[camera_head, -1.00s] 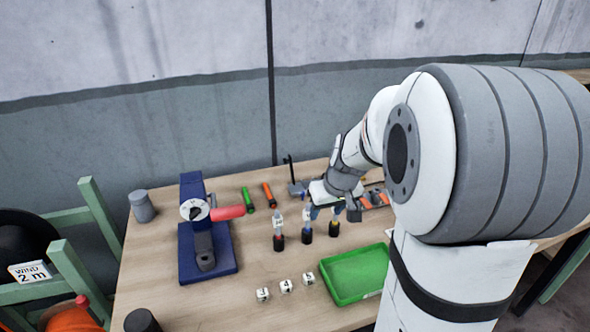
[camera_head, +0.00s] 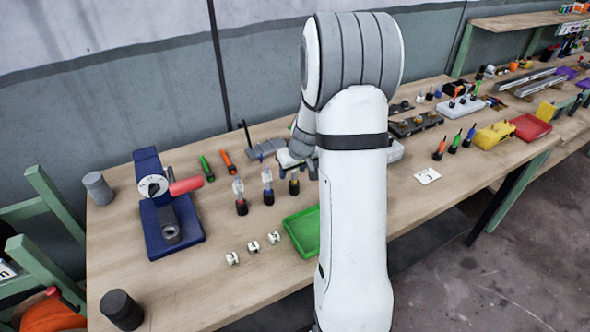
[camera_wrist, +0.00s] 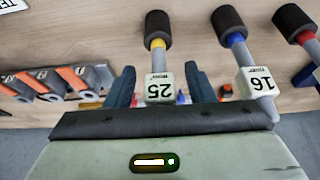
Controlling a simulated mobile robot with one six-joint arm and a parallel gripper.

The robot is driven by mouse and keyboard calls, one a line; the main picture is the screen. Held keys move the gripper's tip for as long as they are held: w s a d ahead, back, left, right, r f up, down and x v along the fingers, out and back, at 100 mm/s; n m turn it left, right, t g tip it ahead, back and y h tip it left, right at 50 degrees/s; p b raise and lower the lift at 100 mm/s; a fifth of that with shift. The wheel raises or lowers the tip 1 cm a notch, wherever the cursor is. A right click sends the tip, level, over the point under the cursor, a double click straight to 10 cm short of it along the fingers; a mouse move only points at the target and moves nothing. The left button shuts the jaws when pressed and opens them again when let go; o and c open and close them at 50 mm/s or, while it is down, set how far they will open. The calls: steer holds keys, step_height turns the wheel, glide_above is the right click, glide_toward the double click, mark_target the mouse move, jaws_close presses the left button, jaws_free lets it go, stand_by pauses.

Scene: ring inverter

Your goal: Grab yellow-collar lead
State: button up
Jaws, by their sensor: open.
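The yellow-collar lead (camera_wrist: 157,47) stands in a dark round base, with a white block marked 25 and a grey stem. It also shows in the head view as the rightmost of three standing leads (camera_head: 294,184). My gripper (camera_wrist: 160,84) is open, with one finger on either side of the 25 block in the wrist view. Gaps show between the fingers and the block. In the head view my gripper (camera_head: 290,160) is just behind the lead, and its fingertips are hard to make out.
The blue-collar lead (camera_wrist: 236,42), marked 16, stands close beside one finger. The red-collar lead (camera_wrist: 305,38) is beyond it. A green tray (camera_head: 303,233) and several white numbered cubes (camera_head: 253,247) lie in front. A blue fixture (camera_head: 172,222) is at the left.

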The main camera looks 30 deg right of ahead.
steer(key=shift+f, duration=0.2)
steer(key=shift+c, duration=0.4)
jaws_close()
